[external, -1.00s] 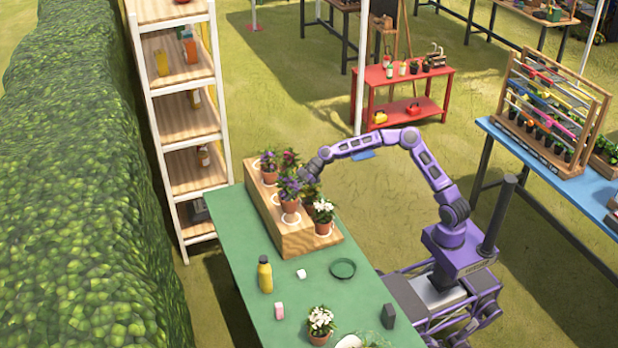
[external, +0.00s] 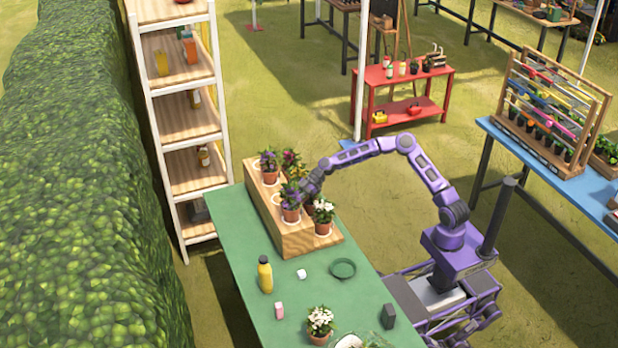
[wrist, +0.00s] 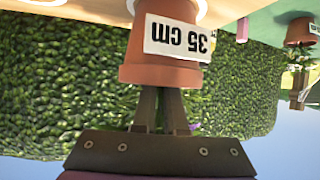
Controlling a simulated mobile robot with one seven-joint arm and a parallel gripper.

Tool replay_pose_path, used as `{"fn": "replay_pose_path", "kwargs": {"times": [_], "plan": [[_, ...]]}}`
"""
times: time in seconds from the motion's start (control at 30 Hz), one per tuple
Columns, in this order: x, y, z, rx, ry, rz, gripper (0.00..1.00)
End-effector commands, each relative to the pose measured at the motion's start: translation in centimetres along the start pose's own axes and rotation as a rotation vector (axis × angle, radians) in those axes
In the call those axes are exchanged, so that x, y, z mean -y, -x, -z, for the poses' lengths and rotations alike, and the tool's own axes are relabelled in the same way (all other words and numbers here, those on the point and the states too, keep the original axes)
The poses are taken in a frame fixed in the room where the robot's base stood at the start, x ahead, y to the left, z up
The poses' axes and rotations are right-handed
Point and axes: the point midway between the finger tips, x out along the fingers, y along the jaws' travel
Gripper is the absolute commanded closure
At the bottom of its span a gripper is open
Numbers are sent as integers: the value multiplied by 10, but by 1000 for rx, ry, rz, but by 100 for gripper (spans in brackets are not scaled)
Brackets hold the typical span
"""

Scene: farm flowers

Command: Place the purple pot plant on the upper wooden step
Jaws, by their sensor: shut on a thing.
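The purple pot plant (external: 291,215), with purple flowers in a terracotta pot, stands upright at the near end of the stepped wooden stand's (external: 265,215) upper, left-hand row. Its base appears at or very near a white ring, but I cannot tell whether it fully rests there. My gripper (external: 308,190) reaches in from the right and is shut on the pot's rim. In the wrist view, upside down, my gripper's fingers (wrist: 158,112) meet the rim of the pot (wrist: 160,70), which bears a "35 cm" label. Its flowers are mostly hidden behind the fingers.
A white-flowered pot (external: 323,224) stands close by on the lower step. Another purple-flowered pot (external: 270,176) stands at the far end of the upper row. The green table (external: 250,310) holds a yellow bottle (external: 265,275), a green dish (external: 343,268) and another white-flowered pot (external: 320,335).

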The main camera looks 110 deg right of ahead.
Motion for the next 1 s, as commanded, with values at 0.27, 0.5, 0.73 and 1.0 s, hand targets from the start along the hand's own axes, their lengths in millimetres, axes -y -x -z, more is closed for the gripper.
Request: {"fn": "replay_pose_path", "kwargs": {"times": [0.27, 0.5, 0.73, 1.0], "plan": [[0, 0, 0, -2, 2, -2, 100], [0, -1, -1, 0, 1, -1, 64], [0, -1, -1, 0, 1, -1, 60], [-2, 21, 1, 0, 0, -5, 60]]}}
